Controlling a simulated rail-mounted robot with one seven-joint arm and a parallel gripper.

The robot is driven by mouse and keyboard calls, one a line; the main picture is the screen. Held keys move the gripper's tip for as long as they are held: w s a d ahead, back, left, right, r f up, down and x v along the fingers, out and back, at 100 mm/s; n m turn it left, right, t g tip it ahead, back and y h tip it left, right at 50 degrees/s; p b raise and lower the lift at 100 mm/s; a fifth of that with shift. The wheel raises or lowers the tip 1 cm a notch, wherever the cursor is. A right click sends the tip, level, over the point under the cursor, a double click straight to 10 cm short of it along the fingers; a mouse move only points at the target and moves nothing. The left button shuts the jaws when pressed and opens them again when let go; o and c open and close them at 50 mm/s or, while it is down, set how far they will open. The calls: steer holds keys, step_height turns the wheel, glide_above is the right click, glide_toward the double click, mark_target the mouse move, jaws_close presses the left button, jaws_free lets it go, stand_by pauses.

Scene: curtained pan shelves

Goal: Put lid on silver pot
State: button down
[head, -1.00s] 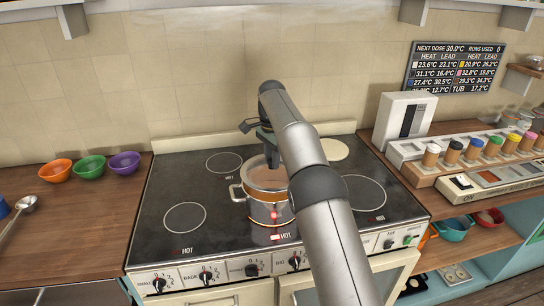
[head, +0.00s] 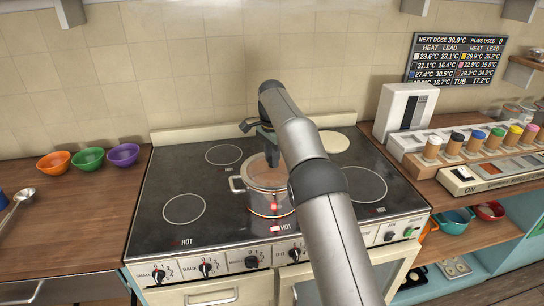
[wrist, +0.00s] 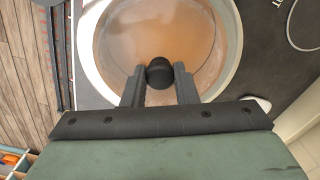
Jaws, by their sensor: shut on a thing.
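The silver pot (head: 268,197) stands on the front middle burner of the black stove, its left handle showing. The glass lid (head: 262,172) is at the pot's mouth; whether it is fully seated I cannot tell. My gripper (head: 272,157) is above the pot, partly hidden by my arm in the head view. In the wrist view, my gripper (wrist: 158,84) is shut on the lid's black knob (wrist: 159,72), with the clear lid (wrist: 120,45) below and the silver pot's rim (wrist: 232,45) around it. Brownish contents show through the glass.
The stove top (head: 190,180) has other marked burners, several labelled HOT, and is clear around the pot. Orange (head: 54,163), green (head: 88,160) and purple (head: 124,155) bowls stand on the left counter. A rack of capped jars (head: 470,146) and a white box (head: 406,112) are at the right.

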steer(key=shift+f, duration=0.55)
steer(key=c, duration=1.1)
jaws_free()
step_height(320, 180, up, 8)
steer(key=shift+f+p, duration=0.25)
steer(key=shift+p, duration=0.65)
